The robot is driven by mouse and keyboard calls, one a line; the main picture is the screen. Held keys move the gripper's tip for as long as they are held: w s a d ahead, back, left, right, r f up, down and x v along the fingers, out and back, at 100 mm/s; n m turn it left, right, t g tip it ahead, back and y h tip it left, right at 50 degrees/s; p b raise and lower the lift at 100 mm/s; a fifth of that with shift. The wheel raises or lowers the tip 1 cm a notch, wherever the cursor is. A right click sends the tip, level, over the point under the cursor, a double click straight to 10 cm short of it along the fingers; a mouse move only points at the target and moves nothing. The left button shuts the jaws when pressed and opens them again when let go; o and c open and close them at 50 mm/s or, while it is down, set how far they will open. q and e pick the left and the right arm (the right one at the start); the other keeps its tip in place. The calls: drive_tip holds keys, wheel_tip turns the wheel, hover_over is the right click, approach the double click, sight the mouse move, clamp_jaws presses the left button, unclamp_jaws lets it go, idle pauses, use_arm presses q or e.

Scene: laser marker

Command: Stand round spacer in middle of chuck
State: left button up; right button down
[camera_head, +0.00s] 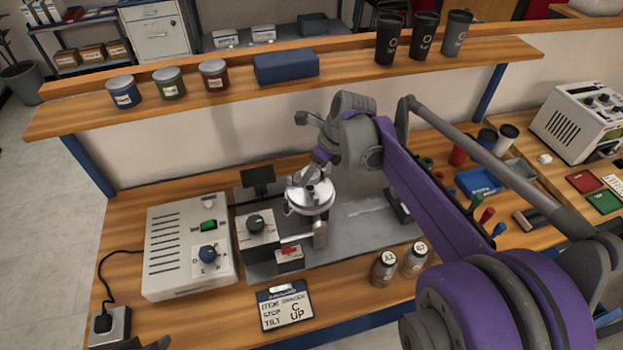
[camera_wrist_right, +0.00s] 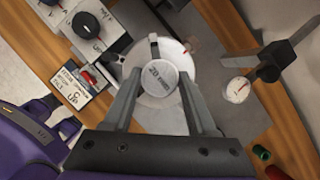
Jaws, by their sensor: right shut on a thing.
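The chuck (camera_head: 310,197) is a silver round plate on the marker's grey base, left of the picture's middle in the head view. It also shows in the right wrist view (camera_wrist_right: 184,54), behind the spacer. The round spacer (camera_wrist_right: 158,77) is a pale disc face marked "20 mm". My right gripper (camera_wrist_right: 160,84) is shut on it, one finger on each side. In the head view my right gripper (camera_head: 312,176) is over the chuck and hides most of the spacer. I cannot tell if the spacer touches the chuck. A dark piece at the bottom left edge may be my left gripper (camera_head: 152,344).
A control box (camera_head: 188,247) and a knob unit (camera_head: 257,226) stand left of the chuck. A sign card (camera_head: 285,305) and two small jars (camera_head: 384,268) are in front. A shelf (camera_head: 350,85) with cans and cups runs behind. My right arm covers the right side.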

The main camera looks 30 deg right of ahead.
sight(316, 175)
drive_tip(key=shift+w+f, duration=0.1)
drive_tip(key=shift+f, duration=1.85)
drive_tip(key=shift+f, duration=0.2)
drive_tip(key=shift+c, duration=2.4)
unclamp_jaws()
